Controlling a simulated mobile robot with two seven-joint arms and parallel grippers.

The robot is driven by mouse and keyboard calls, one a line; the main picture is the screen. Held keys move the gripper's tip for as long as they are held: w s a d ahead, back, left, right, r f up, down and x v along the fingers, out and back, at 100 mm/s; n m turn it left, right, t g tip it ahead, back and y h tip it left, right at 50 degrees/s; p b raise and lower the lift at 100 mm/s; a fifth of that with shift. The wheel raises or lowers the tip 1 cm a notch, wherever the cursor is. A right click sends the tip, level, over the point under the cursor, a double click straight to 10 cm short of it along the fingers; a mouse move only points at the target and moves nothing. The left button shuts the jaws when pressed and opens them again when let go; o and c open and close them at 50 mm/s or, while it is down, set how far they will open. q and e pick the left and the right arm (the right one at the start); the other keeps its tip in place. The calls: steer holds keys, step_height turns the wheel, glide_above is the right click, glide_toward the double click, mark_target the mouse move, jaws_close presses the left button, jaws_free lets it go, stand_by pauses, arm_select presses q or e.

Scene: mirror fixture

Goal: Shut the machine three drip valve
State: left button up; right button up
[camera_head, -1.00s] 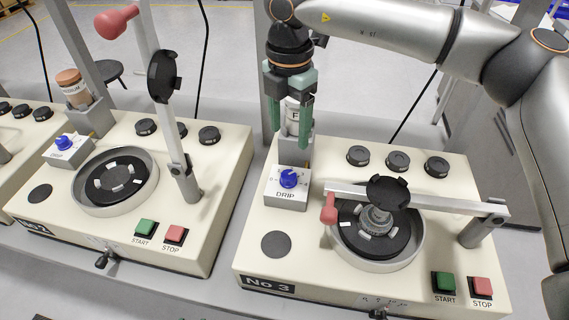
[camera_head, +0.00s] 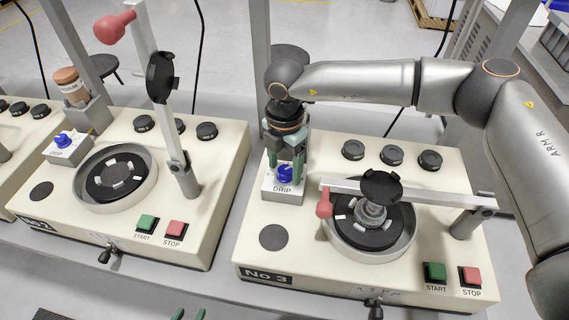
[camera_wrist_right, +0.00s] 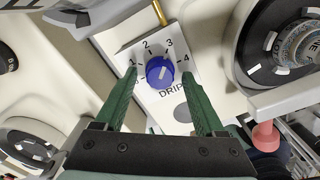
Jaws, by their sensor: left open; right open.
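The machine three drip valve is a blue knob (camera_head: 284,174) on a white block marked DRIP (camera_head: 283,190), at the back left of the No 3 machine (camera_head: 283,219). In the right wrist view the knob (camera_wrist_right: 160,71) shows a pale pointer mark among the numbers 1 to 4. I cannot tell its exact setting. My right gripper (camera_head: 286,170) is open, pointing down over the knob. Its green fingers stand on either side, with gaps to the knob in the wrist view (camera_wrist_right: 163,85). My left gripper (camera_head: 189,314) shows only green fingertips, apart, at the bottom edge.
A metal arm with a red handle (camera_head: 324,203) lies across the No 3 turntable (camera_head: 400,235), right of the knob. Green START (camera_head: 435,271) and red STOP (camera_head: 471,277) buttons are at front right. The No 2 machine (camera_head: 225,165) stands to the left with its arm raised.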

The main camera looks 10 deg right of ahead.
jaws_close()
stand_by(0.4)
